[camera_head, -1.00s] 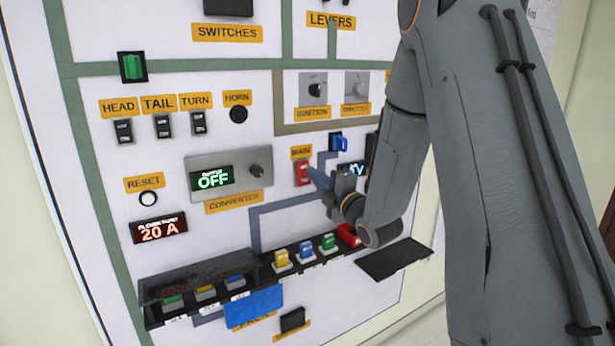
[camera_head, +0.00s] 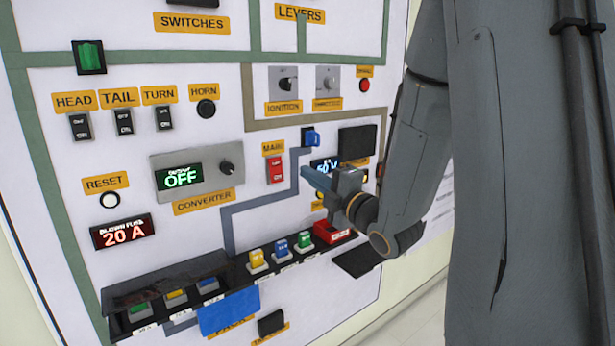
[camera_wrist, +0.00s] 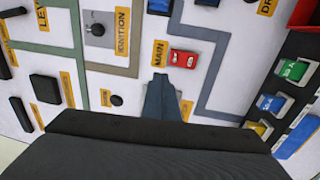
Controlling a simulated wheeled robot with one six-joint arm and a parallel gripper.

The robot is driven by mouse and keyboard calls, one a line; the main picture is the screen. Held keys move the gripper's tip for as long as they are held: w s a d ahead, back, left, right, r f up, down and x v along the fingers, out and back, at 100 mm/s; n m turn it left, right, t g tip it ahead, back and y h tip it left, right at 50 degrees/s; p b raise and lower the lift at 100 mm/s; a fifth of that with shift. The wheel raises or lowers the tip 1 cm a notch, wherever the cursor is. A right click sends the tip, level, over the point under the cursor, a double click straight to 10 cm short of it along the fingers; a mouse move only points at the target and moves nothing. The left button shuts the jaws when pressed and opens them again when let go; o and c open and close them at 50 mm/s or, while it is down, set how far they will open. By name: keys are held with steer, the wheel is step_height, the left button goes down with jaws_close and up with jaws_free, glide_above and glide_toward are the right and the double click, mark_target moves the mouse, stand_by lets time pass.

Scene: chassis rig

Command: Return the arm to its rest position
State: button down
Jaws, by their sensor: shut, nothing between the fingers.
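My gripper (camera_head: 322,182) is shut and empty in the head view, in front of the panel just right of the red MAIN switch (camera_head: 276,169). The fingers look apart from the switch. In the wrist view my closed fingers (camera_wrist: 161,95) point at the panel close to the same red MAIN switch (camera_wrist: 183,59). My arm (camera_head: 410,160) reaches in from the right side of the head view and hides part of the panel's right side.
A dark flap (camera_head: 357,260) sticks out below my wrist.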

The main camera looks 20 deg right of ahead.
steer(key=s+f+m+g+h, duration=0.2)
steer(key=f+m+g+h, duration=0.15)
steer(key=f+m, duration=0.3)
steer(key=s+f+m+g+h, duration=0.2)
steer(key=f+m+g, duration=0.3)
steer(key=f, duration=0.3)
steer(key=s+a+f+m+g, duration=0.2)
steer(key=s+f+m+g, duration=0.1)
steer(key=s, duration=0.6)
steer(key=s+a+f+m+g, duration=0.3)
steer(key=s+m+g, duration=0.3)
steer(key=s, duration=0.4)
steer(key=shift+s+a+f+m, duration=0.2)
steer(key=shift+s+f+m, duration=0.1)
steer(key=shift+m, duration=0.15)
